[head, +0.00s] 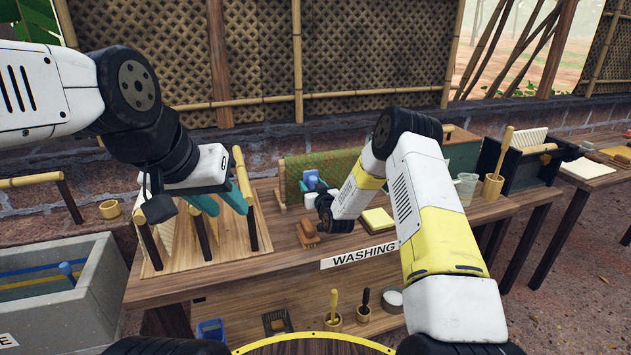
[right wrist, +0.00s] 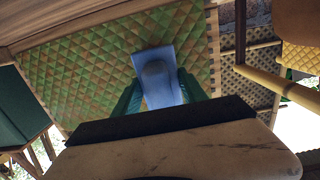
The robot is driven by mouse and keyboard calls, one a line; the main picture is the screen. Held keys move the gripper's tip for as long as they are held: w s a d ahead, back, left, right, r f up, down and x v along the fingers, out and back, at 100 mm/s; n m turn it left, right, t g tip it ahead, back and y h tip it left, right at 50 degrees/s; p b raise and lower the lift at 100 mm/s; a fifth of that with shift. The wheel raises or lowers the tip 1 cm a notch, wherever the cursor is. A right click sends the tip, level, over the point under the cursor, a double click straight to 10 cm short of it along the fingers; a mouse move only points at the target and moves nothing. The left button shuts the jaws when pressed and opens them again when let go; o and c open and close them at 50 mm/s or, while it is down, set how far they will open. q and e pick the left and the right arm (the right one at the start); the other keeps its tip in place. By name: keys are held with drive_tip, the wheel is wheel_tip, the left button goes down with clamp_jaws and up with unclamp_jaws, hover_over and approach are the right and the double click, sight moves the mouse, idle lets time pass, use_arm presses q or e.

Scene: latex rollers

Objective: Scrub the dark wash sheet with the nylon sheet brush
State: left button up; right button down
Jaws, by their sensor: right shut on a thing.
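My right gripper (head: 312,188) is shut on a blue brush-like piece (right wrist: 158,77), most likely the nylon sheet brush; its teal fingers show on both sides of it in the right wrist view (right wrist: 156,100). The blue piece also shows in the head view (head: 312,178). It is in front of a dark green sheet (head: 335,163) with a diamond pattern, upright on a wooden frame at the back of the washing table. The sheet fills much of the right wrist view (right wrist: 85,75). I cannot tell whether the brush touches it. My left gripper (head: 224,196) is open and empty above a wooden rack.
A stone basin (head: 60,290) is further left. A wooden cup (head: 492,186) and clear beaker (head: 465,188) stand at the right.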

drive_tip(key=shift+a, duration=0.3)
